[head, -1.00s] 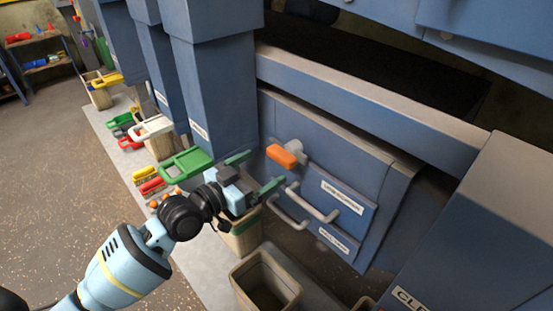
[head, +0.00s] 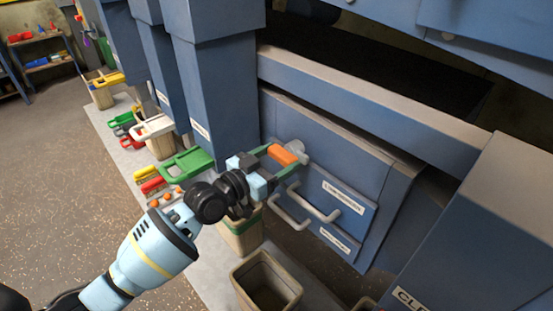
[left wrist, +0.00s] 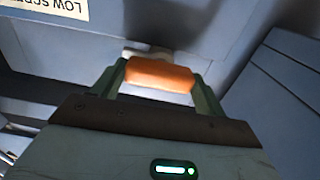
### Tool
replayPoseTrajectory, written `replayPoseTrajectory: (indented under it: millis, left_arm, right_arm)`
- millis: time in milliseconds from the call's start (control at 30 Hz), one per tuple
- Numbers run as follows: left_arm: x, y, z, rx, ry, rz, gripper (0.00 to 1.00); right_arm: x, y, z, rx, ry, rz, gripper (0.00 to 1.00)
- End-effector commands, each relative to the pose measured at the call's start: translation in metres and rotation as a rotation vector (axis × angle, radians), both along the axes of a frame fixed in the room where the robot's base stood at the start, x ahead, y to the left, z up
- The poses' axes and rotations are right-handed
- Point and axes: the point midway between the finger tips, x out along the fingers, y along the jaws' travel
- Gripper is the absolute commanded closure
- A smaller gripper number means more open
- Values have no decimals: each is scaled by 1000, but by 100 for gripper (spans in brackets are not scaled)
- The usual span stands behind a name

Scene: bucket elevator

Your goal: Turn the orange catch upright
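The orange catch (head: 283,155) is a short bar on a grey pivot on the blue panel. It lies on its side, tilted a little in the head view. My left gripper (head: 276,160) is at the catch with its fingers spread wide, one on each side of the bar. In the left wrist view the catch (left wrist: 159,74) fills the space between the two green fingers (left wrist: 160,84). I cannot tell whether the fingers touch it. My right gripper is not in view.
Two grey handles (head: 313,203) sit on the labelled panel just below the catch. A blue column (head: 212,90) stands to the left. An open beige bin (head: 266,284) is below. Green, white and red handled items (head: 187,163) line the floor strip at left.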

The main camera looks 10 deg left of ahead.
Motion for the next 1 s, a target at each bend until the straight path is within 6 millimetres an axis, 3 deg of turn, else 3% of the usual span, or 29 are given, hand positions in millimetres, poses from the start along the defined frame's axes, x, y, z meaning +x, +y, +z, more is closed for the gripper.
replayPoseTrajectory:
  millis: [100, 467, 1000]
  left_arm:
    - [0, 0, 0, 0, 0, 0, 50]
    - [0, 0, 0, 63, -41, 0, 50]
    - [0, 1, 1, 445, -294, -1, 50]
  right_arm:
    - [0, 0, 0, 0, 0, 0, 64]
    - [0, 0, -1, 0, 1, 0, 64]
    - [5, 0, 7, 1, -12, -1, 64]
